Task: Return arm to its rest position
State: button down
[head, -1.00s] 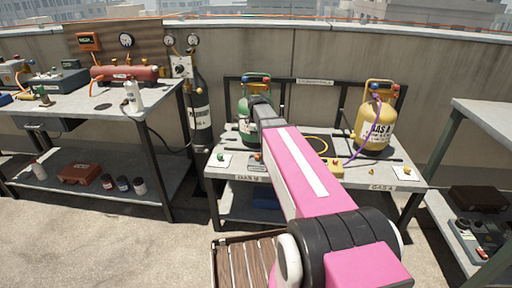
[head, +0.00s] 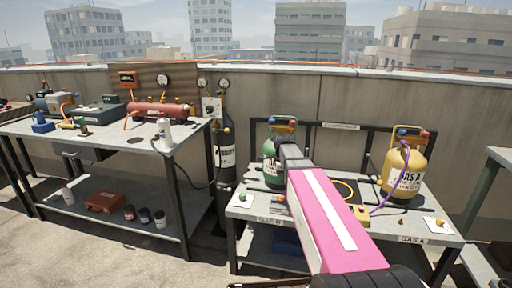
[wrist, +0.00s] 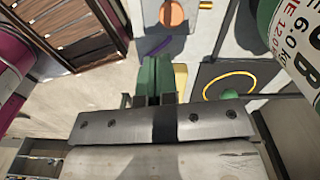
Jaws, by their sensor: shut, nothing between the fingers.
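My arm (head: 330,215), pink with a white stripe, reaches from the lower right of the head view toward the gas bench. Its far end is in front of the green gas cylinder (head: 270,172), and my gripper is hidden there. In the wrist view my gripper (wrist: 155,72) has its green fingers together, with nothing between them. The green cylinder's labelled side (wrist: 302,42) is at the upper right of the wrist view, beside the gripper and apart from its fingers.
The gas bench (head: 440,223) also bears a yellow cylinder (head: 404,172) with a purple hose. A workbench (head: 105,138) with a red tank (head: 163,110) stands left, a dark cylinder (head: 224,150) between them. A concrete parapet (head: 290,95) runs behind. Open floor (head: 90,255) lies at lower left.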

jog(key=s+f+n, duration=0.6)
jog(key=s+n, duration=0.3)
jog(key=s, duration=0.1)
jog(key=s+a+f+n, duration=0.1)
jog(key=s+f+n, duration=0.5)
jog(key=s+n, duration=0.3)
jog(key=shift+s+f+n, duration=0.4)
jog(key=shift+n, duration=0.4)
jog(key=shift+w, duration=0.1)
jog(key=w+d+r+m, duration=0.1)
jog(key=w+r+m, duration=0.7)
jog(key=w+m, duration=0.2)
jog(key=w+d+r+m, duration=0.2)
jog(key=w+r+m, duration=0.6)
jog(key=w+m, duration=0.3)
jog(key=shift+w+m, duration=0.3)
jog(key=shift+w, duration=0.35)
notch_tip(320, 180, down, 14)
jog(key=shift+f, duration=0.1)
